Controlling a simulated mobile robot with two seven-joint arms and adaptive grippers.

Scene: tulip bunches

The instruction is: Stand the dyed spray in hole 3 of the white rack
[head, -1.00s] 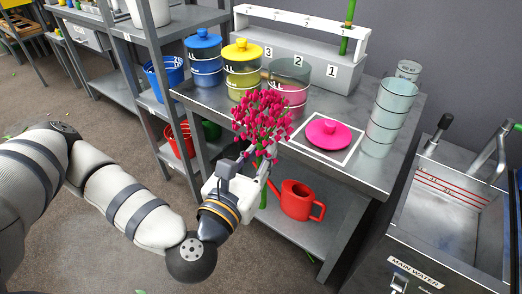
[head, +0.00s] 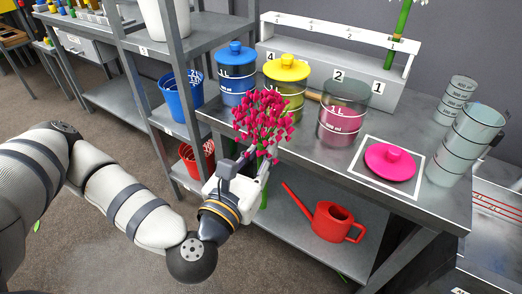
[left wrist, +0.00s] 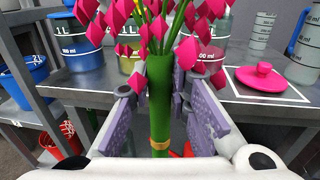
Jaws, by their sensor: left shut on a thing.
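The dyed spray, a bunch of magenta blooms (head: 263,118) on a thick green stem, is held upright in my left gripper (head: 256,165). In the left wrist view its stem (left wrist: 160,105) stands between the two purple-grey finger pads, with a tan band low on it. The spray is in front of the bench's near edge, apart from the rack. The white rack (head: 340,29) stands at the back of the bench. Labels 4, 2 and 1 show on its base; label 3 is hidden behind the yellow-lidded jar. A green stem (head: 403,45) stands at the rack's right end. My right gripper is out of view.
Blue-lidded (head: 235,75), yellow-lidded (head: 286,85) and open pink-filled (head: 343,112) jars stand between the spray and the rack. A pink lid (head: 390,162) lies on a white-outlined square. Clear cups (head: 463,145) stand at right. A red watering can (head: 328,220) sits on the lower shelf.

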